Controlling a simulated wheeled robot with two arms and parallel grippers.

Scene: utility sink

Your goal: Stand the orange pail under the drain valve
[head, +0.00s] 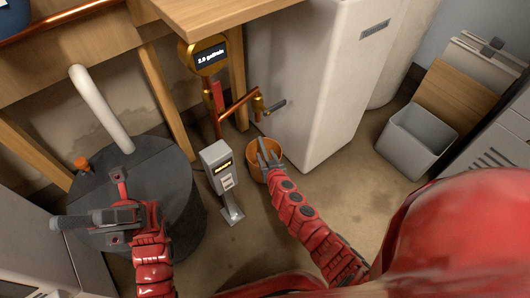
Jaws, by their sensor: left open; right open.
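The orange pail (259,173) stands upright on the floor beside the white cabinet, below the drain valve (262,105) on the copper pipe. My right gripper (266,146) is open at the pail's rim and hides part of its opening; I cannot tell whether it touches the rim. My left gripper (62,222) is open and empty, over the dark round tank at the left, away from the pail.
The dark tank (185,190) with a white pipe (100,108) fills the left. A grey box on a stand (217,167) is left of the pail. A wooden table (200,15) overhangs behind. A grey bin (415,140) stands right. The floor (345,195) between is clear.

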